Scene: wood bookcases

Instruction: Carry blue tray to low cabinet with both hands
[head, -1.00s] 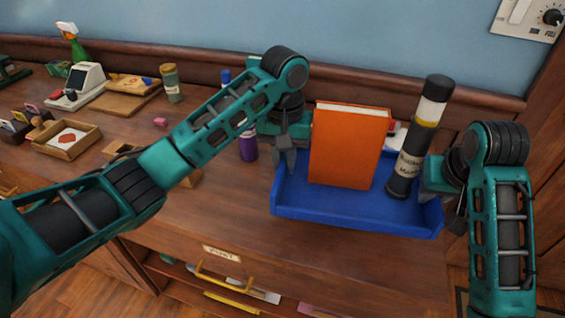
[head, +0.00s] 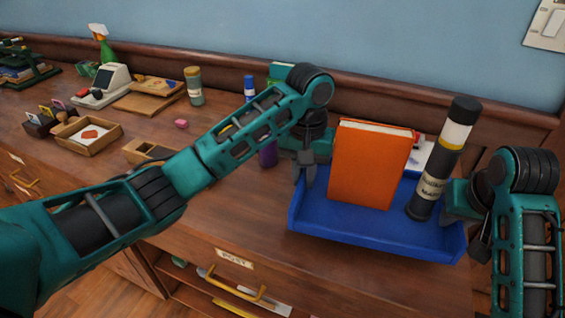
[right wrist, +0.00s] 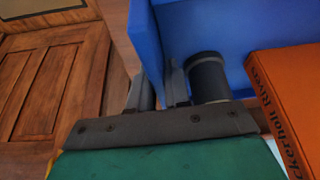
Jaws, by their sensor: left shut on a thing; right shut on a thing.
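The blue tray (head: 375,232) is in the head view at right of centre, over the wooden cabinet top. An orange book (head: 368,165) and a dark tube with white and yellow bands (head: 440,160) stand upright in it. My left gripper (head: 303,172) is shut on the tray's left wall. My right gripper is shut on the tray's right wall; its fingertips are mostly hidden in the head view. In the right wrist view its fingers (right wrist: 160,92) straddle the blue wall (right wrist: 148,45), with the tube's dark end (right wrist: 208,78) and the book (right wrist: 290,100) beyond.
The wooden cabinet top (head: 230,215) is bare in front of the tray. A purple bottle (head: 267,154) stands near my left gripper.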

